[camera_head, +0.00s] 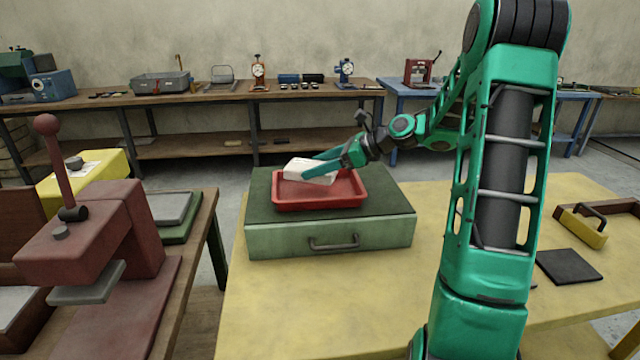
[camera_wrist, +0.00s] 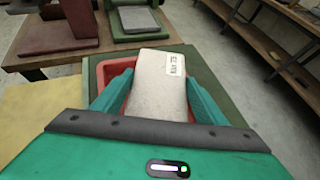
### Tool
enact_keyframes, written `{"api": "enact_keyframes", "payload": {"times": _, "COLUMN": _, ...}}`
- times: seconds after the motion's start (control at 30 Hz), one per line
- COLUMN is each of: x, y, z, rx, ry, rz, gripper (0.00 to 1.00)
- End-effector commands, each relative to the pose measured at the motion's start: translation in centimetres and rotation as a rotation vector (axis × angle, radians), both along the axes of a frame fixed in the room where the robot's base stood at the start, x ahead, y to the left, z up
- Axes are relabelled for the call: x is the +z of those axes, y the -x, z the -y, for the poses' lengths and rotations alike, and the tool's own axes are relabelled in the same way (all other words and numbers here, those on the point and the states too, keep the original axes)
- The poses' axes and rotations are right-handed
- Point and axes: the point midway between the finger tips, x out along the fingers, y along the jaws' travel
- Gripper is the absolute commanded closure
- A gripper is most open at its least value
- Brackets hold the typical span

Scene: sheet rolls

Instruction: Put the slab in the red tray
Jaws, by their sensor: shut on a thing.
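The slab (camera_head: 308,170) is a pale, flat block with a printed label, held tilted over the red tray. In the wrist view the slab (camera_wrist: 157,88) sits between both fingers of my gripper (camera_wrist: 158,95), label at its far end. My gripper (camera_head: 325,167) is shut on the slab. The red tray (camera_head: 320,203) lies on top of a green case with a handle. In the wrist view a part of the red tray (camera_wrist: 103,72) shows beside the fingers; the rest is hidden by the slab and gripper. I cannot tell whether the slab touches the tray.
The green case (camera_head: 290,240) stands on a yellow table (camera_head: 330,305). A dark red press (camera_head: 105,245) stands on a bench at the left. A dark flat plate (camera_head: 568,266) lies at the right. The table front is clear.

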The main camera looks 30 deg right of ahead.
Motion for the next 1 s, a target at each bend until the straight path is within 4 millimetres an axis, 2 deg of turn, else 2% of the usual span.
{"api": "enact_keyframes", "payload": {"times": 0.1, "x": -0.6, "y": 0.8, "z": 0.7, "rx": 0.001, "ry": -0.002, "rz": 0.001, "gripper": 0.74}}
{"api": "enact_keyframes", "payload": {"times": 0.27, "x": -1.2, "y": 1.1, "z": 0.9, "rx": 0.001, "ry": -0.001, "rz": 0.002, "gripper": 0.74}}
{"api": "enact_keyframes", "payload": {"times": 0.57, "x": -4.7, "y": 1.1, "z": 0.9, "rx": 0.001, "ry": -0.002, "rz": -0.001, "gripper": 0.74}}
{"api": "enact_keyframes", "payload": {"times": 0.9, "x": -5.0, "y": 1.1, "z": 0.9, "rx": 0.002, "ry": -0.001, "rz": 0.001, "gripper": 0.74}}
{"api": "enact_keyframes", "payload": {"times": 0.93, "x": -5.1, "y": 1.1, "z": 0.9, "rx": 0.002, "ry": 0.000, "rz": 0.000, "gripper": 0.29}}
{"api": "enact_keyframes", "payload": {"times": 1.0, "x": -5.1, "y": 1.1, "z": 0.9, "rx": 0.002, "ry": 0.000, "rz": 0.000, "gripper": 0.15}}
